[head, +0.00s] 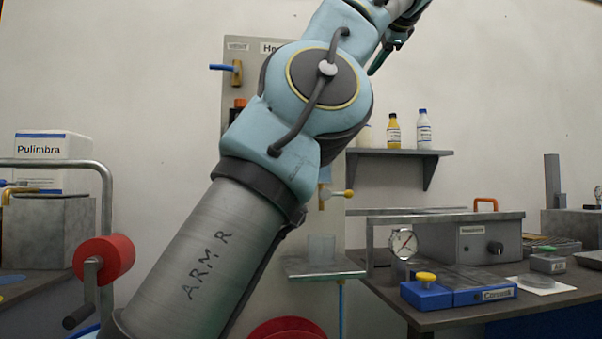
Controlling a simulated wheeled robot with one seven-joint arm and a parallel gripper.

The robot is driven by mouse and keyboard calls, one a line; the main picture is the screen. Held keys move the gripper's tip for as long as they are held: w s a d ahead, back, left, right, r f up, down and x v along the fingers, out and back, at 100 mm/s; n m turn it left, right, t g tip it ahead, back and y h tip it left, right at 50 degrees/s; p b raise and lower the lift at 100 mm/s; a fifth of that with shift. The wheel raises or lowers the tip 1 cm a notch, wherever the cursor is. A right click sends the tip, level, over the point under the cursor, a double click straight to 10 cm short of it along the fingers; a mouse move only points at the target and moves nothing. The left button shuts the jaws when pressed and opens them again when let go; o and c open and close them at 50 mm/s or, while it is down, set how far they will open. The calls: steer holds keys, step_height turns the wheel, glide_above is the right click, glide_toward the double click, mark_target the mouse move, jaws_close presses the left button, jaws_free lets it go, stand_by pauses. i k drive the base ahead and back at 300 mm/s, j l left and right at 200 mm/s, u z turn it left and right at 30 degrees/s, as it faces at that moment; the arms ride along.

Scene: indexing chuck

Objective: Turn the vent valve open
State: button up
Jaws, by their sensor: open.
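My arm crosses the middle of the head view and hides much of a grey wall panel (236,130). A brass valve with a blue lever (223,67) sits at the panel's upper left, its lever pointing left, roughly level. A second brass fitting with a ball-ended handle (335,193) shows low on the panel, right of my arm. No readable label tells which one is the vent valve. My gripper (388,56) is small and partly seen at the top, right of the panel. It is open, apart from both fittings, with nothing visible in it.
A wall shelf (400,152) holds several bottles. At right, a bench (440,312) carries a gauge (403,243), a grey box (465,240) and a blue device with a yellow knob (426,290). A red reel with a crank (104,258) stands at left. Bare wall lies at upper right.

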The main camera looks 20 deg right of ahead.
mark_target(235, 69)
steer(key=k+j, duration=0.1)
steer(key=k, duration=0.4)
steer(key=k+j, duration=0.1)
steer(key=k, duration=0.4)
